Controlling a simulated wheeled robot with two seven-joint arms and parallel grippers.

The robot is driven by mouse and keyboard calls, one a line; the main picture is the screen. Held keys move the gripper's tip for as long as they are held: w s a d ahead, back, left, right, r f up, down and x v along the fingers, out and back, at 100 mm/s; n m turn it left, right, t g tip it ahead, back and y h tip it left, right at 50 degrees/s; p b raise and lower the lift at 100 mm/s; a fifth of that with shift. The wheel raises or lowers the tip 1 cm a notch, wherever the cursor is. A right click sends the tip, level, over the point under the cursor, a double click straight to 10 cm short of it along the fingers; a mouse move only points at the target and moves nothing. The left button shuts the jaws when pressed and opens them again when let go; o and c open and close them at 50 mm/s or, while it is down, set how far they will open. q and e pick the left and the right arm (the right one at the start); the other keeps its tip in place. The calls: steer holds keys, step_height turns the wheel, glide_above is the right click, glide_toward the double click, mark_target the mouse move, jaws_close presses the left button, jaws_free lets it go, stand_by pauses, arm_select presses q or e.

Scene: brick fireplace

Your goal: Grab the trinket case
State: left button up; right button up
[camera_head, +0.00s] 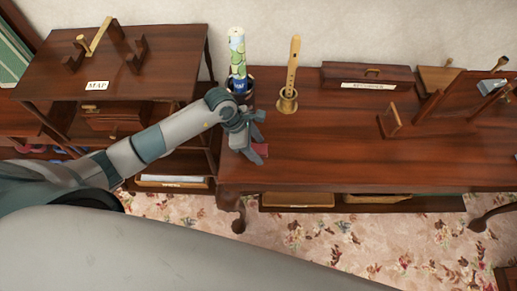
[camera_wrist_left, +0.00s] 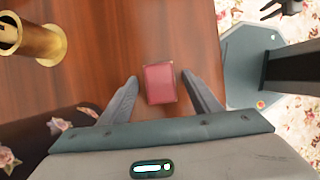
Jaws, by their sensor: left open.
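The trinket case looks to be a small dark red box (camera_wrist_left: 160,84) lying on the wooden table top. In the head view its red side (camera_head: 262,150) shows near the table's front left edge, partly covered by my left gripper (camera_head: 257,137). In the left wrist view my left gripper (camera_wrist_left: 160,77) is open, with one finger on each side of the red box. A narrow gap shows on both sides, so the fingers look apart from it.
A brass holder (camera_head: 287,104) with a wooden flute stands behind the gripper. A dark floral pot (camera_head: 241,90) holds a patterned roll beside my wrist. A long dark case (camera_head: 367,76) sits farther right. The table's front middle is clear.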

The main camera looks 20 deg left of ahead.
mark_target(263, 148)
arm_select(q)
steer(key=shift+c, duration=0.3)
steer(key=c, duration=1.1)
steer(key=shift+o, duration=0.2)
steer(key=shift+r, duration=0.15)
steer(key=shift+r+b, duration=0.5)
steer(key=shift+r, duration=0.05)
step_height(263, 148, up, 2)
steer(key=shift+w+r+b, duration=0.1)
steer(key=shift+r+b, duration=0.05)
steer(key=shift+b, duration=0.55)
steer(key=w+d+r+b, duration=0.4)
steer(key=d+r, duration=0.3)
steer(key=d, duration=0.4)
steer(key=shift+r+b, duration=0.2)
steer(key=shift+b, duration=0.2)
steer(key=shift+a, duration=0.1)
